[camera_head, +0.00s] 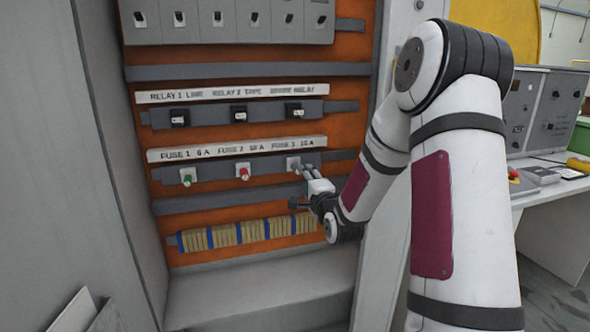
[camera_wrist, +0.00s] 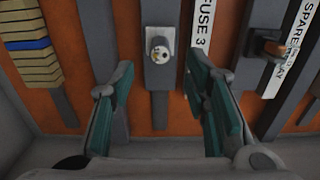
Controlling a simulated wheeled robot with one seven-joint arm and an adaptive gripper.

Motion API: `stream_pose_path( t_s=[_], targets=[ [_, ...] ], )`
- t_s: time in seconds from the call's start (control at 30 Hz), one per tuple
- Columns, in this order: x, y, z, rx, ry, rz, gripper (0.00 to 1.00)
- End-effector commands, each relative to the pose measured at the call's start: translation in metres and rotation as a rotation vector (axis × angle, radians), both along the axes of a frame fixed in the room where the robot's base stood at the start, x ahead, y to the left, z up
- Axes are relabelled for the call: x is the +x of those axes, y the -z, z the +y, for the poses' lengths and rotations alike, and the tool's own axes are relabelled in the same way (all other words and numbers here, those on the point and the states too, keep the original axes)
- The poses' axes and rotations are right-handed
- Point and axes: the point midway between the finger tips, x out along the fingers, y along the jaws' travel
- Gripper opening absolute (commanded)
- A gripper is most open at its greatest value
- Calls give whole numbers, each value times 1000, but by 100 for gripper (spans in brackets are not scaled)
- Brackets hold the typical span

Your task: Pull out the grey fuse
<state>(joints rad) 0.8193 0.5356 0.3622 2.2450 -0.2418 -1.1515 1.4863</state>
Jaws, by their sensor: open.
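The grey fuse (camera_head: 294,163) sits in its holder at the right end of the fuse row, under the label part reading "FUSE 3 10 A". In the wrist view the fuse (camera_wrist: 160,48) shows end-on as a pale round knob on a light square base, beside the "FUSE 3" label. My gripper (camera_head: 304,170) is just in front of it, partly covering it in the head view. In the wrist view my gripper (camera_wrist: 159,66) is open and empty. Its fingers are apart, one each side of the fuse's line, with the fuse a little ahead of the tips. No contact shows.
A green fuse (camera_head: 187,177) and a red fuse (camera_head: 243,172) sit left on the same rail. Black relays (camera_head: 239,114) are above, and a terminal strip (camera_head: 232,233) is below. The label strip (camera_wrist: 201,30) runs close to one finger. The cabinet's side wall (camera_head: 120,170) is at left.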

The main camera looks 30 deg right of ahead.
Motion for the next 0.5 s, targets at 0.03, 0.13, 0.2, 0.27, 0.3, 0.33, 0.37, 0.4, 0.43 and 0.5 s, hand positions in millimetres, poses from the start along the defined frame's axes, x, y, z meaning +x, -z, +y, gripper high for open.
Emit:
stream_pose_path(
  t_s=[0.03, 0.13, 0.2, 0.27, 0.3, 0.33, 0.37, 0.4, 0.43, 0.5],
  targets=[
    [1, 0, 0, -1, 0, -1, 42],
    [7, 0, -2, -2, 0, -2, 42],
    [14, 1, -3, -2, -1, -2, 42],
    [21, 1, -5, -2, -1, -2, 42],
    [26, 1, -6, -2, -1, -3, 42],
    [30, 1, -8, -2, -1, -2, 42],
    [34, 1, -9, -2, -1, -2, 42],
    [39, 1, -10, -2, -1, -1, 42],
    [43, 2, -11, -1, -1, -1, 42],
    [52, 1, -14, -2, -1, -2, 42]
  ],
)
